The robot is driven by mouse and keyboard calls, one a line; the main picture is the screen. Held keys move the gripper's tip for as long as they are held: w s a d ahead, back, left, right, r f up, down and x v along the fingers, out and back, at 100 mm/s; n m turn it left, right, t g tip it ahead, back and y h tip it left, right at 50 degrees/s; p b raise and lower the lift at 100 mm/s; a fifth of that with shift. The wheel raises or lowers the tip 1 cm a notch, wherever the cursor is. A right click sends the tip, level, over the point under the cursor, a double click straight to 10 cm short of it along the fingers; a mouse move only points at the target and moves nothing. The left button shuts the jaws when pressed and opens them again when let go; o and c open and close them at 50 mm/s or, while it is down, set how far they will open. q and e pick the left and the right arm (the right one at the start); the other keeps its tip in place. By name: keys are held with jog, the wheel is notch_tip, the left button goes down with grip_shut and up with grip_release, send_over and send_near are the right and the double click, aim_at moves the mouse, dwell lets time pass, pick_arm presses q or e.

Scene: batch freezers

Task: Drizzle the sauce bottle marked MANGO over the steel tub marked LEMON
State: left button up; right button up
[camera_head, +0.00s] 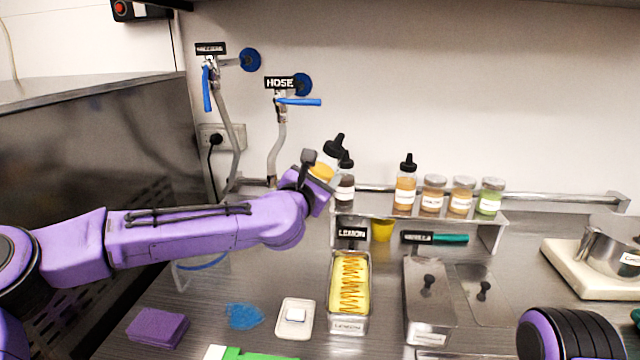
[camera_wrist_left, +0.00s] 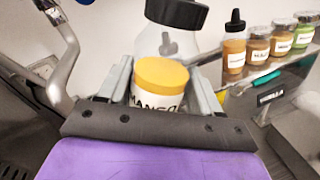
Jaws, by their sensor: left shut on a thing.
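My left gripper (camera_head: 318,178) is shut on a clear sauce bottle with a black cap and yellow-orange sauce (camera_head: 323,171). In the left wrist view the bottle (camera_wrist_left: 162,90) sits between the fingers, its label reading MANGO. In the head view it is cap up, tilted a little to the right, at the left end of the shelf. The steel tub marked LEMON (camera_head: 347,325) stands on the counter below and in front of the shelf. It holds yellow contents with an orange-brown zigzag of sauce on top. My right gripper is out of view.
A steel shelf (camera_head: 470,214) bears a dark sauce bottle (camera_head: 345,188), an orange one (camera_head: 405,190) and several jars. A lidded tub (camera_head: 430,300) stands right of the LEMON tub. A small white dish (camera_head: 295,332), blue patch (camera_head: 243,316) and purple block (camera_head: 158,327) lie left.

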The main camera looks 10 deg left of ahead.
pick_arm(q)
jog(key=n+b, duration=0.1)
jog(key=n, duration=0.1)
jog(key=n+b, duration=0.2)
jog(key=shift+r+n, duration=0.3)
jog(key=shift+r, duration=0.1)
jog(key=shift+r+n+b, duration=0.25)
jog(key=shift+n+b, duration=0.05)
jog(key=shift+n, duration=0.1)
jog(key=shift+s+f+b, duration=0.1)
jog(key=shift+s+b, duration=0.2)
jog(key=shift+s, duration=0.1)
jog(key=s+d+b, duration=0.1)
jog(key=s+b, duration=0.4)
jog(key=s, duration=0.9)
jog(key=shift+d, duration=0.3)
jog(key=shift+s, duration=0.1)
